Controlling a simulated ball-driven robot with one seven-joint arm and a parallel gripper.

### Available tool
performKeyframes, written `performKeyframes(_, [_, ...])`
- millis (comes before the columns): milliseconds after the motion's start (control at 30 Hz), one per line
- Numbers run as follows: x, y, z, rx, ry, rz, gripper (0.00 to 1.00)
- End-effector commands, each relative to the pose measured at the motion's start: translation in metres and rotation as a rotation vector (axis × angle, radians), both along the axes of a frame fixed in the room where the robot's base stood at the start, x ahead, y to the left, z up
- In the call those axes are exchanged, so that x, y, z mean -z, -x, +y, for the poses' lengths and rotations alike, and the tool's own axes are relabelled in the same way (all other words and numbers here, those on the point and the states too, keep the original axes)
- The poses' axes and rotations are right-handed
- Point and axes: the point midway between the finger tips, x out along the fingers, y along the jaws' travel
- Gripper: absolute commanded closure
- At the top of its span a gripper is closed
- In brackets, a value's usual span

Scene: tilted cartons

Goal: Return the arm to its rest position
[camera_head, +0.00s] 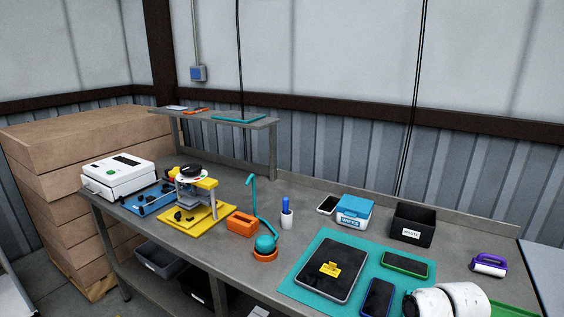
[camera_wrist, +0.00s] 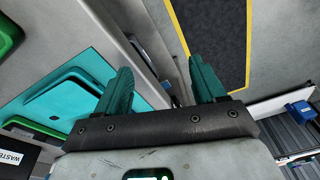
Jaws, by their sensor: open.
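My gripper (camera_wrist: 162,86) shows in the wrist view with its two teal fingers apart. Nothing is held between the fingers. Beyond them are a grey bench edge and the floor. In the head view only white rounded parts of my arm show, low at the right, in front of the teal mat (camera_head: 304,272). The gripper itself cannot be made out there.
The grey bench holds a black tablet (camera_head: 331,268), phones, a wipes box (camera_head: 354,212), a black waste bin (camera_head: 413,224), a purple-handled item (camera_head: 489,264), an orange block (camera_head: 242,223) and a yellow fixture (camera_head: 194,218). Cardboard boxes (camera_head: 50,155) stand at left.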

Motion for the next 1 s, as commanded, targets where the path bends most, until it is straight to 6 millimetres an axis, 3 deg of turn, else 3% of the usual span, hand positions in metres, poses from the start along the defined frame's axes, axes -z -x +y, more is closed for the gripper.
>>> performKeyframes(33, [0.017,0.019,0.018,0.039,-0.021,0.007,0.30])
performKeyframes(100, [0.032,0.042,0.035,0.111,-0.037,0.010,0.30])
performKeyframes(300, [0.065,0.119,0.061,0.328,-0.053,0.034,0.30])
performKeyframes(433, [0.078,0.176,0.063,0.472,-0.033,0.051,0.30])
performKeyframes(600, [0.079,0.242,0.051,0.637,0.020,0.058,0.30])
performKeyframes(800, [0.072,0.282,0.035,0.743,0.071,0.050,0.30])
performKeyframes(1000, [0.072,0.282,0.035,0.743,0.071,0.050,0.30])
